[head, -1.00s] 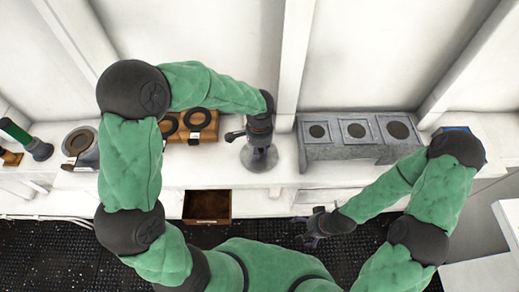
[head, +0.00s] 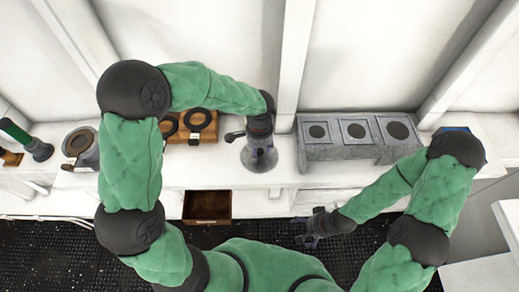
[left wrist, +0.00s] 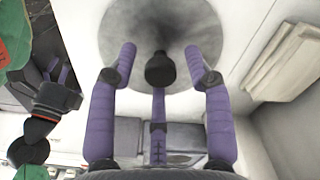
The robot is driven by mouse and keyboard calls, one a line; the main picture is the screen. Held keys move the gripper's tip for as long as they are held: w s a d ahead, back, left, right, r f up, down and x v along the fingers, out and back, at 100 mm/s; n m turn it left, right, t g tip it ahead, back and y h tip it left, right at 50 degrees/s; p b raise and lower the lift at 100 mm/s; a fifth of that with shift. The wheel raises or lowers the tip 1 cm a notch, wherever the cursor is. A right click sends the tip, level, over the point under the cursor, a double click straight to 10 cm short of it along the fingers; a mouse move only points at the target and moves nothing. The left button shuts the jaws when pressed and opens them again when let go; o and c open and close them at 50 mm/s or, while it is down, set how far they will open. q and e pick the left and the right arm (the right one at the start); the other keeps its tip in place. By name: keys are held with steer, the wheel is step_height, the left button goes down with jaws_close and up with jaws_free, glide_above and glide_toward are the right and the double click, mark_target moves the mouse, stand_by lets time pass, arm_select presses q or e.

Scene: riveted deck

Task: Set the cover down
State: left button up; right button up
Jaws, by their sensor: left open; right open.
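The cover shows in the left wrist view as a mottled grey disc (left wrist: 120,30) with a dark knob at its middle. In the head view the cover (head: 269,163) is under my left gripper on the white counter, partly hidden by the fingers. My left gripper (head: 259,153) is open. In the left wrist view its purple fingers (left wrist: 160,66) stand apart around the knob, with a gap visible on both sides. Whether the cover's rim rests fully flat is hard to tell. My right gripper (head: 313,228) is open and empty, low in front of the counter.
A grey block with three dark round spots (head: 352,140) stands right of the cover. A wooden board with black rings (head: 198,126) lies left, beyond it a round grey item with a ring (head: 80,147). Below the counter is an open drawer (head: 207,207).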

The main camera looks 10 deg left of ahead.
mark_target(260, 151)
arm_select(q)
step_height(260, 151, up, 12)
steer(key=shift+f+p, duration=0.15)
steer(key=shift+p, duration=0.3)
